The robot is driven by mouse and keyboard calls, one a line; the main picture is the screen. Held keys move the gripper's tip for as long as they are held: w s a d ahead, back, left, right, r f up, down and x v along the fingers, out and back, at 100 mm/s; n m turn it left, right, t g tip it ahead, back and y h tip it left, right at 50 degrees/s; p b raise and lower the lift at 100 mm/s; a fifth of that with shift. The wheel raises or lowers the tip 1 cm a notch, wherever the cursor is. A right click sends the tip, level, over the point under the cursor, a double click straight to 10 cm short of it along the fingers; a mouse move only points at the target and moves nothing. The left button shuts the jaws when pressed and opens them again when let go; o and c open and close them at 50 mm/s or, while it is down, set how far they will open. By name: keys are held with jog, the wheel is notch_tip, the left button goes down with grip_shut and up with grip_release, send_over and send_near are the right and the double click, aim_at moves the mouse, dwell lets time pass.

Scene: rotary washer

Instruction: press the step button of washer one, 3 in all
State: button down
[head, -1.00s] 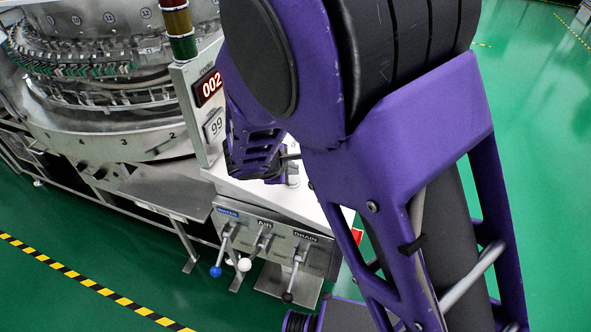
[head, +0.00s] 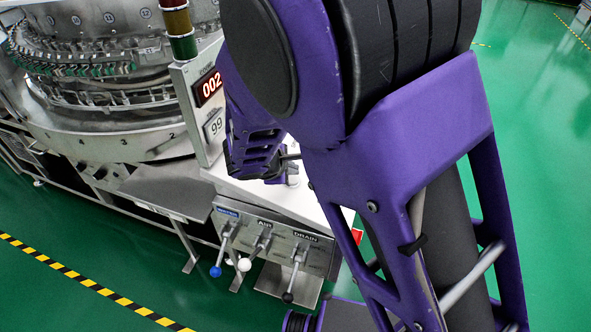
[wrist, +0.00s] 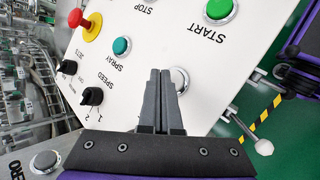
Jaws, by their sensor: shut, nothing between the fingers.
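In the wrist view my gripper (wrist: 160,75) is shut and empty, its two dark fingers side by side over the white control panel (wrist: 205,45). A round silver button (wrist: 181,77) shows just right of the fingertips, partly hidden by them. Its label is not visible, so I cannot tell for certain that it is the step button. Whether the fingers touch it is also unclear. In the head view, washer one's tower has a red display reading 002 (head: 208,87) and a grey plate reading 99 (head: 215,126). My arm hides most of the panel there.
Near the fingers are a green START button (wrist: 220,9), a teal SPRAY button (wrist: 121,46), a red emergency knob (wrist: 90,25) and a SPEED knob (wrist: 91,96). Another silver button (wrist: 45,161) lies lower left. Valve levers (head: 243,263) hang on the front.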

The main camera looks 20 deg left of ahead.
dwell(0.3)
jog(key=shift+a+f, duration=0.1)
jog(key=shift+f, duration=0.3)
jog(key=shift+a+f, duration=0.1)
jog(key=shift+f, duration=0.3)
dwell(0.6)
dwell(0.3)
jog(key=shift+d+r, duration=0.2)
jog(key=shift+r, duration=0.6)
jog(key=r+p, duration=0.1)
jog(key=r, duration=0.1)
jog(key=d+r+p, duration=0.1)
jog(key=r+p, duration=0.1)
jog(key=shift+d+r, duration=0.15)
jog(key=shift+r, duration=0.25)
dwell(0.3)
